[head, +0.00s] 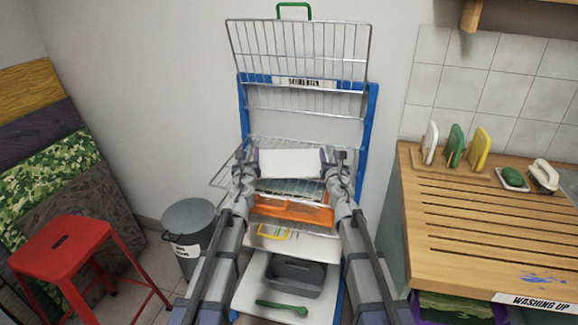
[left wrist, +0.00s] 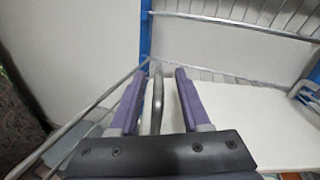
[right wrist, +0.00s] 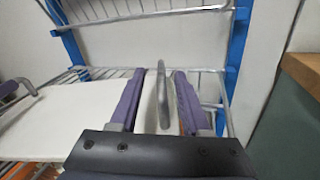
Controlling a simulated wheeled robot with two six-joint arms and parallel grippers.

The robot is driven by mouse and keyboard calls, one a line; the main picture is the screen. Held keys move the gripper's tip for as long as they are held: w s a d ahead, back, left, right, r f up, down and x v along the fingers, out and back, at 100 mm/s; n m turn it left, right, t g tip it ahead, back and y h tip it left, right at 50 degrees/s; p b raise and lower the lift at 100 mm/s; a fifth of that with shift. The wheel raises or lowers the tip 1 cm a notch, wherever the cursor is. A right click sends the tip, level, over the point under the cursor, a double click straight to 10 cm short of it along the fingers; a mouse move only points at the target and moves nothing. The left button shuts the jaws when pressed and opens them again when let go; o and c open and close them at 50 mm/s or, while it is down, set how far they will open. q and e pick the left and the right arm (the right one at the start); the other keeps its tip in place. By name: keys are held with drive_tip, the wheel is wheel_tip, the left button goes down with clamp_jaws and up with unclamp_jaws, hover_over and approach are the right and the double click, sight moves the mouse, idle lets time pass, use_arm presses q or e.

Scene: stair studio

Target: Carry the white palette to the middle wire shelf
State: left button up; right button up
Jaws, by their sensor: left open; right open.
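The white palette (head: 290,163) is a flat white board lying level in the rack, in front of and over a wire shelf (head: 284,143). Whether it rests on the wires is hidden. My left gripper (head: 251,160) is open at its left end; the palette also shows in the left wrist view (left wrist: 255,112), with a grey metal handle (left wrist: 157,100) standing between the spread fingers. My right gripper (head: 329,160) is open at its right end; the right wrist view shows another grey handle (right wrist: 162,95) between the fingers, apart from both pads.
The blue-framed rack (head: 371,110) has a raised wire shelf (head: 297,50) above. Below are an orange tray (head: 290,212) and a grey bin (head: 293,276). A wooden counter (head: 480,220) stands close on the right; a grey trash can (head: 188,230) and red stool (head: 75,250) stand left.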

use_arm(q)
drive_tip(key=s, duration=1.2)
drive_tip(key=shift+d, duration=0.25)
use_arm(e)
drive_tip(key=shift+d, duration=0.1)
drive_tip(key=shift+s, duration=0.15)
drive_tip(key=s, duration=1.1)
drive_tip(key=shift+s+d, duration=0.25)
drive_tip(key=shift+s, duration=0.15)
use_arm(q)
drive_tip(key=shift+s, duration=0.1)
